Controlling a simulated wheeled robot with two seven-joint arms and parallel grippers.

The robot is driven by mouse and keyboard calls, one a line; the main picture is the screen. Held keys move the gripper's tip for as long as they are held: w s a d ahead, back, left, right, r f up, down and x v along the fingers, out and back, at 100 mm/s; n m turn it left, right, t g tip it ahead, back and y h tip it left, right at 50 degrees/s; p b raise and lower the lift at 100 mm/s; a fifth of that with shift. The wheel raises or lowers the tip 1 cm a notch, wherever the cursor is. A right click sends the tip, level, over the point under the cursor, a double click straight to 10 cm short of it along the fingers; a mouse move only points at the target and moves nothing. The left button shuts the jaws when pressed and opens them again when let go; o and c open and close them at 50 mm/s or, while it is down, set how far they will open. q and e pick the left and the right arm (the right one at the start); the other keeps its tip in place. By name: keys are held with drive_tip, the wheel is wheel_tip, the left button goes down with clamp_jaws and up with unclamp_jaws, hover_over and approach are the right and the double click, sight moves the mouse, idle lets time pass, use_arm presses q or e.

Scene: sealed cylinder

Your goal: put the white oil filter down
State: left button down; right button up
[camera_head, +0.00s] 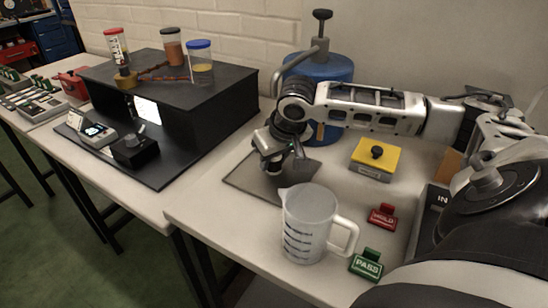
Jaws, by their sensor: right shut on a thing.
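My right gripper (279,158) comes in from the right and points down over the dark grey mat (247,183) on the near table. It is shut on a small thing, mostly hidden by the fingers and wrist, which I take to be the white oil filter. Only a pale patch shows there, low over the mat. I cannot tell whether it touches the mat. My left gripper is not in view.
A clear measuring jug (309,225) stands just in front of the mat. A blue tank (322,72) stands behind my arm. A yellow button box (375,158), a red HOLD sign (382,216) and a green PASS sign (366,265) stand to the right.

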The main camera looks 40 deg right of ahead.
drive_tip(key=o, duration=1)
drive_tip(key=shift+f, duration=0.15)
drive_tip(key=shift+c, duration=0.2)
drive_tip(key=shift+r, duration=0.35)
drive_tip(key=p+v, duration=0.1)
drive_tip(key=v, duration=1)
drive_tip(key=shift+r, duration=0.35)
drive_tip(key=shift+s+a, duration=0.1)
drive_tip(key=shift+s, duration=0.1)
